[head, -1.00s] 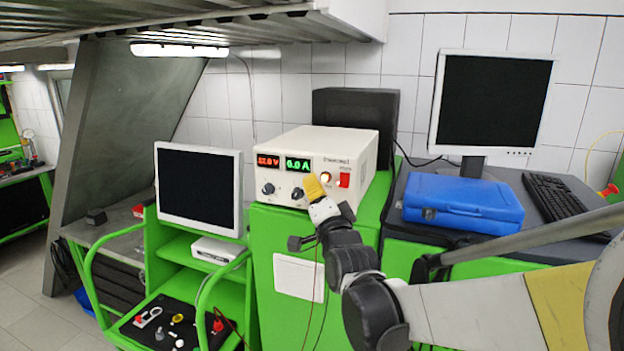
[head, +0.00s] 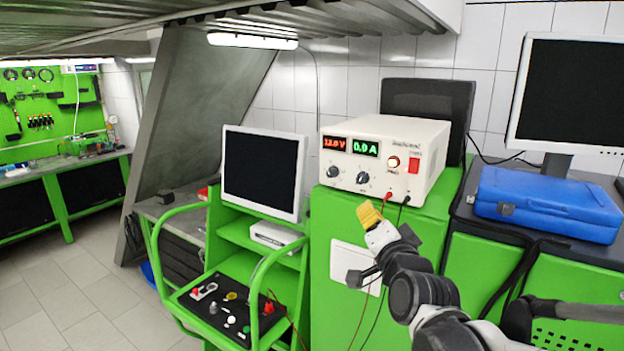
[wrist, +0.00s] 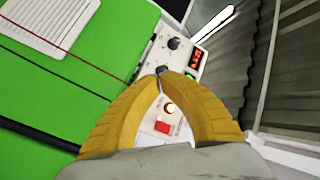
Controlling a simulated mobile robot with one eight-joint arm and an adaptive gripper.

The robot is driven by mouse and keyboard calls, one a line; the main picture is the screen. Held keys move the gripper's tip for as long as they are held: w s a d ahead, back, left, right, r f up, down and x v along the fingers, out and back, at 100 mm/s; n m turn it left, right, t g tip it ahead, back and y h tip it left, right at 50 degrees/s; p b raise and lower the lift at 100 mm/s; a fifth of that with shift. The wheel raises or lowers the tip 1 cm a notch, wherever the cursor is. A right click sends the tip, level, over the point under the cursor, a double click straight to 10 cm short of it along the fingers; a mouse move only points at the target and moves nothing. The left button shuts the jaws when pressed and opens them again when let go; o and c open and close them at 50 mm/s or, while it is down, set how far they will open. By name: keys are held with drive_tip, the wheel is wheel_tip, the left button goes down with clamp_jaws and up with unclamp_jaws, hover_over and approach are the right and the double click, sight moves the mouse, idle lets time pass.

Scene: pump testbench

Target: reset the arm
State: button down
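My arm reaches in from the lower right in the head view. My gripper (head: 369,214) has yellow fingers and is in front of the green cabinet, just below the front of the white power supply (head: 400,150). In the wrist view the two yellow fingers (wrist: 162,78) curve inward and their tips meet or nearly meet. Nothing shows held between them. Through the gap between the fingers I see the power supply's lit orange button and red switch (wrist: 162,127). The displays (head: 350,146) read 12.0 V and 0.0 A.
Red and black leads (head: 362,300) hang down the green cabinet near my gripper. A green cart with a monitor (head: 262,172) and a black panel of small parts (head: 228,308) stands to the left. A blue case (head: 548,203) lies on the right bench. Open floor (head: 60,290) is at the left.

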drive_tip(key=s+d+f+n+g+b, duration=0.1)
drive_tip(key=s+f+n+g+b, duration=0.2)
drive_tip(key=s+f+b, duration=0.4)
drive_tip(key=s+d+f+n+g+b, duration=0.1)
drive_tip(key=s+f+n+g+b, duration=0.2)
drive_tip(key=s+f+b, duration=0.5)
drive_tip(key=s+d+f+n+g+b, duration=0.1)
drive_tip(key=s+f+n+g+b, duration=0.2)
drive_tip(key=f, duration=2.5)
drive_tip(key=s+g+b, duration=0.1)
drive_tip(key=s+b, duration=0.4)
drive_tip(key=s, duration=0.1)
drive_tip(key=shift+s+d+g+h, duration=0.15)
drive_tip(key=shift+g+h, duration=0.25)
drive_tip(key=shift+f, duration=0.1)
